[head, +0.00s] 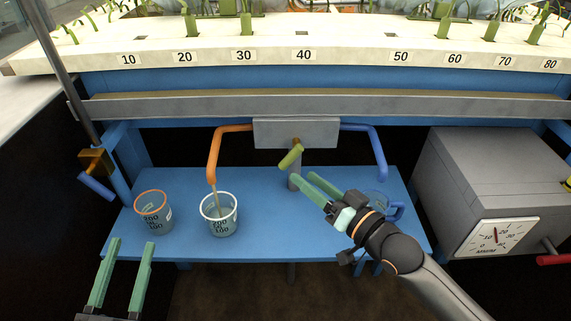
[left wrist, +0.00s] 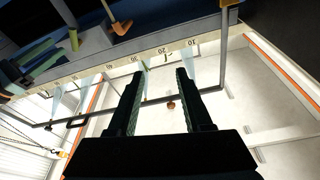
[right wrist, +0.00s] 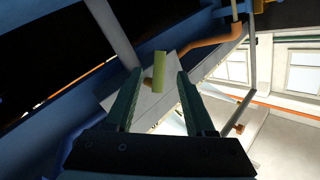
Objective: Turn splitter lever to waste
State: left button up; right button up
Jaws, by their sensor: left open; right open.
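The splitter lever (head: 290,156) is a yellow-green handle on a brass pivot at the front of the grey splitter box (head: 270,132). In the head view its free end points down and slightly left, towards the orange pipe's side. My right gripper (head: 304,178) is open just below and in front of the lever. In the right wrist view the lever (right wrist: 160,78) shows between the open fingertips (right wrist: 158,73); I cannot tell whether they touch it. My left gripper (head: 132,243) is open and empty at the lower left, away from the lever.
An orange pipe (head: 213,150) ends over a white-rimmed beaker (head: 219,220); a blue pipe (head: 378,150) runs down on the right. An orange-rimmed beaker (head: 153,212) and a partly hidden blue-handled jug (head: 395,211) stand on the blue shelf (head: 265,225). A grey box with a dial (head: 495,238) is at right.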

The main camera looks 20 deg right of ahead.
aim_at(286, 163)
jog(key=b+x, duration=0.1)
jog(key=x, duration=0.6)
jog(key=shift+w+a, duration=0.15)
jog(key=shift+w, duration=0.1)
pick_arm(q)
jog(key=s+r+m+t+h, duration=0.2)
jog(key=s+r+m+h, duration=0.1)
jog(key=r, duration=0.4)
jog(key=shift+d+r+t+h, duration=0.3)
jog(key=shift+d+r+h, duration=0.1)
jog(key=shift+h, duration=0.1)
pick_arm(e)
grip_shut()
